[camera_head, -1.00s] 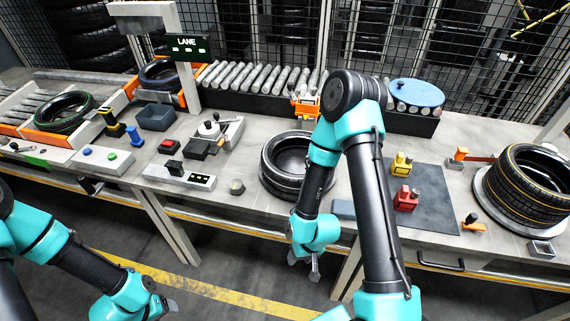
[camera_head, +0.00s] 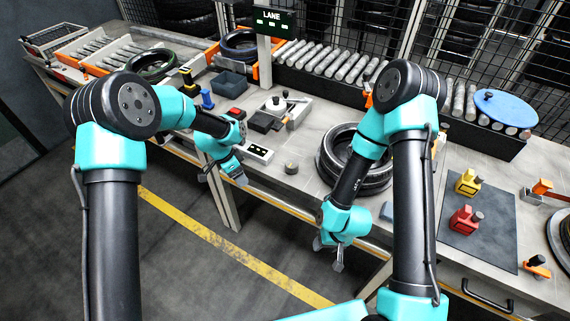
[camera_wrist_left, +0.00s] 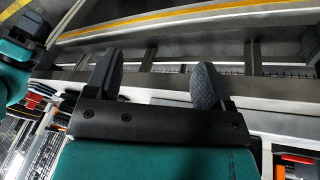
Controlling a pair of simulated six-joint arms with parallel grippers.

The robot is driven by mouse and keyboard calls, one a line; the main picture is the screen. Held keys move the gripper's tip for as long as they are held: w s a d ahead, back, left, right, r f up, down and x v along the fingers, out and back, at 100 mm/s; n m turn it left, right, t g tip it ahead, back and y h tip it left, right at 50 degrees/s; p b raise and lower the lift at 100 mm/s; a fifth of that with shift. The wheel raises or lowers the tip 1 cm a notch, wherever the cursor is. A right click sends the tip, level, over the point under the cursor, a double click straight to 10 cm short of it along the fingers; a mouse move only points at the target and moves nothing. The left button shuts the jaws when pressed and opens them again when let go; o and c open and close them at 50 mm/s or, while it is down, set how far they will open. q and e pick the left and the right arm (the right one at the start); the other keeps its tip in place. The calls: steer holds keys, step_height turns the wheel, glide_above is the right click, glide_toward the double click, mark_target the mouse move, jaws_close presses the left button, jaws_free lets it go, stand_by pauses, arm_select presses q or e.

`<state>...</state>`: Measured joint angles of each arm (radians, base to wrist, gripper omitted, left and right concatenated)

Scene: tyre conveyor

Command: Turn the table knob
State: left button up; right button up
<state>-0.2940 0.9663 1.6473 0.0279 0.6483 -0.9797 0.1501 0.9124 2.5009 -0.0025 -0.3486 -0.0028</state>
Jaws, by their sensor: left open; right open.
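A second, dark-handled lever stands on a grey fixture (camera_head: 290,108) further back. My right gripper (camera_head: 328,255) is open and empty, pointing down in front of the table, below the tyre.
A white control box (camera_head: 257,153) lies left of the small knob. A dark mat (camera_head: 478,215) holds a yellow block (camera_head: 467,183) and a red block (camera_head: 464,219) at right. A roller conveyor (camera_head: 330,66) runs behind.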

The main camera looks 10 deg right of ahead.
mark_target(291, 163)
arm_select(q)
steer(key=w+d+r+m+g, duration=0.1)
steer(key=w+d+r+m, duration=0.2)
steer(key=d+r+m, duration=0.9)
step_height(291, 163, up, 6)
steer(key=shift+d+g, duration=0.4)
steer(key=shift+d, duration=0.65)
steer(key=shift+w, duration=0.1)
steer(key=shift+y, duration=0.3)
steer(key=x, duration=1.7)
steer(key=shift+d+f, duration=0.1)
steer(key=shift+f, duration=0.15)
steer(key=shift+c, duration=0.3)
steer(key=c, duration=0.9)
steer(key=shift+o, duration=0.2)
